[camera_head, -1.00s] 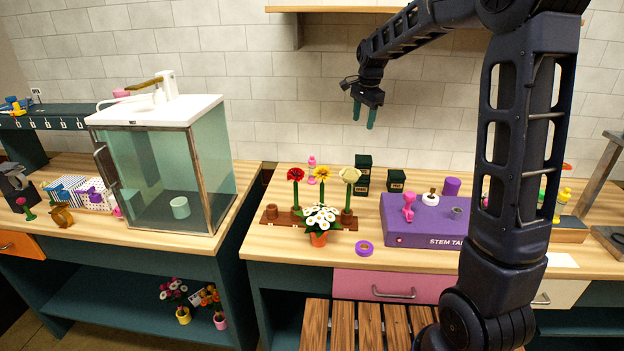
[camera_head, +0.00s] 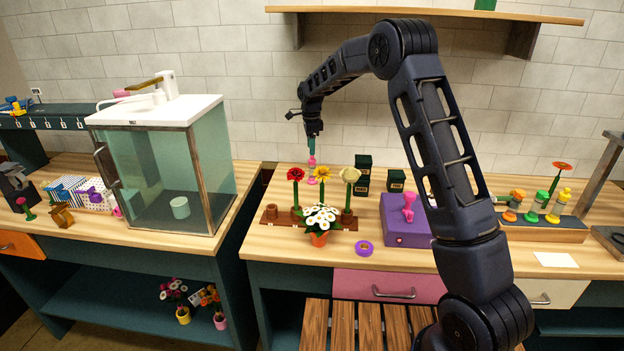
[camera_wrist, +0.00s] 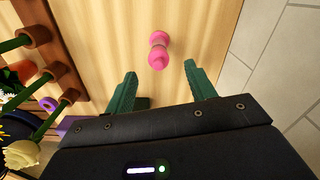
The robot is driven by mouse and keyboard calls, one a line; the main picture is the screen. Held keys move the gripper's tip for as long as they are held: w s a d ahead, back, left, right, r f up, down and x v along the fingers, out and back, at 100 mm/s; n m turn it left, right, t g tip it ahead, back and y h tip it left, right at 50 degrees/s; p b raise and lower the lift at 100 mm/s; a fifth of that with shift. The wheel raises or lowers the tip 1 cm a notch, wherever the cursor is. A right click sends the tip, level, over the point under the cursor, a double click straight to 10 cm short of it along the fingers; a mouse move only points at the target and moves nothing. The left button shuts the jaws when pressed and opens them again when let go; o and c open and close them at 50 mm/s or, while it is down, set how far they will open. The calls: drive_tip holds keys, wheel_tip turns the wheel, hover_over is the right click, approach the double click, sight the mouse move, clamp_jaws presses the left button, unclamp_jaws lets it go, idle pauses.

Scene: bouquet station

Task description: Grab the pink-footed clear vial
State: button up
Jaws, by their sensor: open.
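A small pink object with a rounded pink end, a narrower middle and a wider pink end stands on the wooden counter behind the flowers; I take it as the pink-footed vial (camera_head: 312,180). In the wrist view the vial (camera_wrist: 158,50) lies just ahead of the fingertips, between their lines. No clear part can be made out.
A brown flower stand (camera_head: 283,216) with red, yellow and cream flowers stands in front of the vial. Dark green boxes (camera_head: 396,181) and a purple block (camera_head: 405,238) stand to the right. A tiled wall (camera_head: 245,100) is behind the counter.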

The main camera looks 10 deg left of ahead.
sight(312, 166)
drive_tip(key=f, duration=0.9)
drive_tip(key=shift+s+d+f, duration=0.1)
drive_tip(key=shift+d+f, duration=0.1)
drive_tip(key=shift+f, duration=0.2)
clamp_jaws()
